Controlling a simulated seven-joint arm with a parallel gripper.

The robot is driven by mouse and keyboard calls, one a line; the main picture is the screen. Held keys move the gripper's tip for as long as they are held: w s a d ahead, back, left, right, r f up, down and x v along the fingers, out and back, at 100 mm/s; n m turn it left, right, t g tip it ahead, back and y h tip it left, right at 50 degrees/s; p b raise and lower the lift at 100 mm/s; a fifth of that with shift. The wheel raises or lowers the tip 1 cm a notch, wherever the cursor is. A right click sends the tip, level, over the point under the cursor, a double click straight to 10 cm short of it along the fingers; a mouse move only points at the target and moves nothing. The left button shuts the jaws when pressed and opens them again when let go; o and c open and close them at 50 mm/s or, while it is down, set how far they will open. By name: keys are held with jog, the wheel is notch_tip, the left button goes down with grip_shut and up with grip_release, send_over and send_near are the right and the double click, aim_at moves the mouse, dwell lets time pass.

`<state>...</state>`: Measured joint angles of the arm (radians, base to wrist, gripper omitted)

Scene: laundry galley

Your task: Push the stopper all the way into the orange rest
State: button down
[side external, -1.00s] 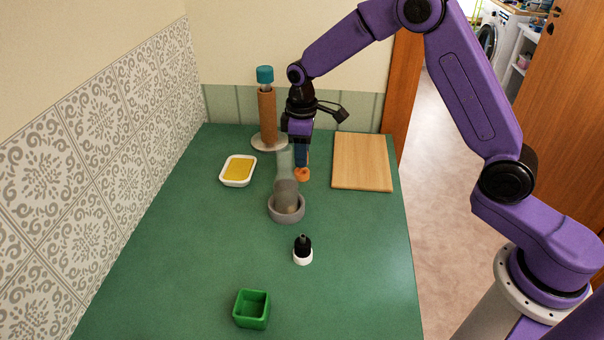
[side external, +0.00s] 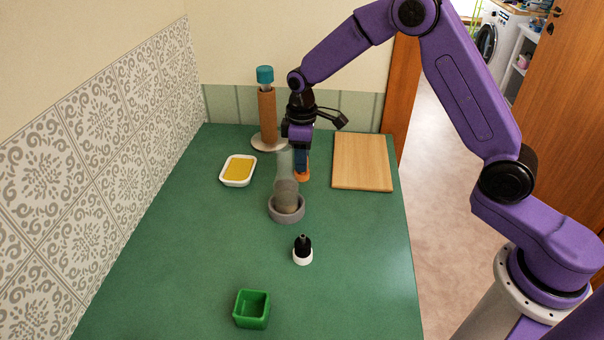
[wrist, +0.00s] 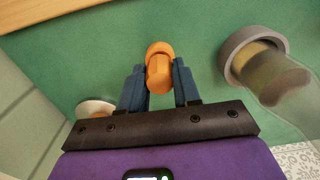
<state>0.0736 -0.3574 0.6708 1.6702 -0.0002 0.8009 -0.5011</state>
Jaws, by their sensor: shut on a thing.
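The orange stopper (wrist: 160,76) is between my gripper's two blue fingers in the wrist view. My gripper (wrist: 158,88) is shut on it. The orange rest (wrist: 158,48) shows as a wider rounded rim just beyond the stopper's far end, and the two look in line. In the side view the orange rest (side external: 302,177) stands on the green counter directly under my gripper (side external: 302,166). The fingers hide the stopper there. How deep the stopper sits in the rest cannot be told.
A clear glass vessel (side external: 286,165) in a grey ring holder (side external: 287,215) stands close left of my gripper. A wooden board (side external: 362,162) lies right. A white dish (side external: 238,171), brown post (side external: 267,115), black-topped bottle (side external: 303,247) and green box (side external: 252,309) stand around.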

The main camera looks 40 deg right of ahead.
jog(key=shift+f, duration=0.35)
jog(key=c, duration=0.7)
grip_release()
jog(key=c, duration=0.3)
jog(key=shift+r, duration=0.1)
jog(key=shift+r, duration=3.4)
